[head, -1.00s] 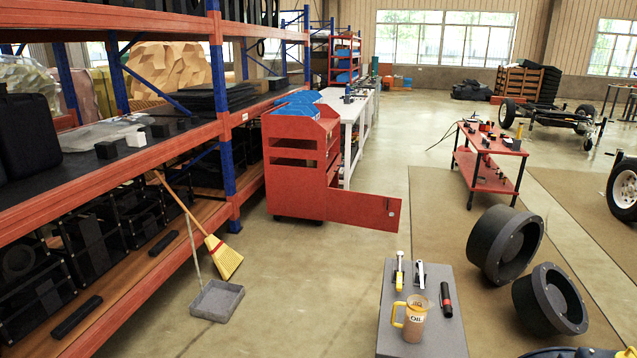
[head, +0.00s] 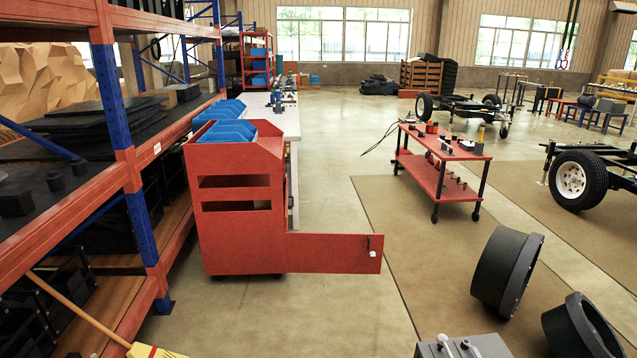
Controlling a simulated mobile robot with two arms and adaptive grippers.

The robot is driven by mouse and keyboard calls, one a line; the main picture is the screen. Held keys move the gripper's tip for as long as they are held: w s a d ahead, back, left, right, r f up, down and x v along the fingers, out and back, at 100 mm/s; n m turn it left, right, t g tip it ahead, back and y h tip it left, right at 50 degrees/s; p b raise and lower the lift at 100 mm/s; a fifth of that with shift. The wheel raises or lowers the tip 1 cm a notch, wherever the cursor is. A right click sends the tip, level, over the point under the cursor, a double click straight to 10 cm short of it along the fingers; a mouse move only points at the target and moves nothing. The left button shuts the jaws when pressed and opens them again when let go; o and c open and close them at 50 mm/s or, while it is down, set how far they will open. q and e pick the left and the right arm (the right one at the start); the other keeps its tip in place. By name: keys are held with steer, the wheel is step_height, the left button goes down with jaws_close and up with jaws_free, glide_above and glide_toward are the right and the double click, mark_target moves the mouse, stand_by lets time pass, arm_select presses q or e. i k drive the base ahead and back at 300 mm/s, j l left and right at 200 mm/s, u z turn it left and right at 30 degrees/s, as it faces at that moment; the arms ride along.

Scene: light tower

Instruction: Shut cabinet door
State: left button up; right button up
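The red cabinet (head: 238,236) stands on the floor left of centre in the head view, beside the shelving. Its low door (head: 330,253) stands wide open, sticking out to the right from the cabinet's lower right side. A small pale handle (head: 371,243) sits near the door's free end. Blue bins (head: 226,133) sit on top of the cabinet. The inside behind the door is hidden. Neither of my grippers shows in the view.
Orange and blue shelving (head: 125,140) runs along the left. A broom (head: 80,310) leans at lower left. A grey table (head: 485,346) with small items is at the bottom edge. Floor before the door is clear.

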mark_target(324, 253)
steer(key=i+j+z, duration=0.2)
steer(key=i+j, duration=0.25)
steer(key=i, duration=0.3)
steer(key=i+j+z, duration=0.2)
steer(key=i+j, duration=0.4)
steer(key=i+u, duration=0.1)
steer(key=i, duration=0.45)
steer(key=i+l, duration=0.15)
steer(key=i, duration=0.4)
steer(key=u, duration=0.05)
